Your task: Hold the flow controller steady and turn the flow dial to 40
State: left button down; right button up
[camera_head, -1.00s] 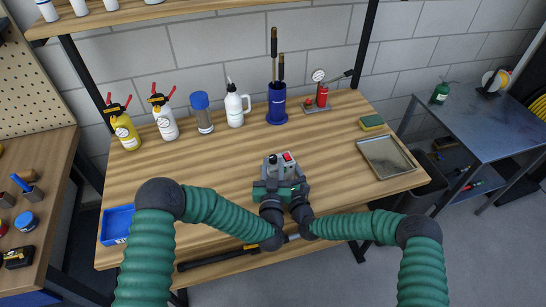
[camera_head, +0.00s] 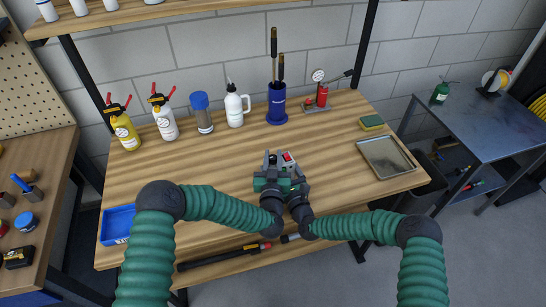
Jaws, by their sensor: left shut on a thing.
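The flow controller (camera_head: 288,167) is a small green and grey unit with a red part on top. It sits near the front edge of the wooden bench, in the middle. My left gripper (camera_head: 268,172) is shut on its left side. My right gripper (camera_head: 299,183) is close against its right front; whether its jaws are shut cannot be made out. The flow dial and its scale cannot be told apart at this size, and my grippers cover much of the front.
A metal tray (camera_head: 414,174) lies to the right and a blue bin (camera_head: 117,224) at the front left. Bottles, a blue tool holder (camera_head: 277,117) and a gauge stand (camera_head: 315,107) line the back. The wood around the controller is clear.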

pick_arm(q)
jog(key=m+h, duration=0.2)
jog(key=h, duration=0.2)
jog(key=shift+r+m, duration=0.1)
jog(key=shift+m, duration=0.2)
jog(key=m+g+h, duration=0.2)
jog(key=h, duration=0.1)
jog(key=m+g+h, duration=0.2)
jog(key=m+h, duration=0.1)
jog(key=h, duration=0.1)
jog(key=shift+w+a+h, duration=0.1)
jog(key=shift+h, duration=0.2)
jog(key=m+g+h, duration=0.4)
jog(key=m+g, duration=0.1)
jog(key=g, duration=0.1)
jog(key=shift+m+g+h, duration=0.3)
jog(key=shift+h, duration=0.1)
jog(key=shift+w+a+m+g+h, duration=0.1)
jog(key=shift+m+g+h, duration=0.5)
jog(key=shift+m+g, duration=0.8)
jog(key=shift+s+g, duration=0.2)
jog(key=shift+g, duration=0.4)
jog(key=c, duration=1.5)
grip_release()
jog(key=shift+o, duration=0.2)
jog(key=shift+d, duration=0.2)
jog(key=shift+a, duration=0.1)
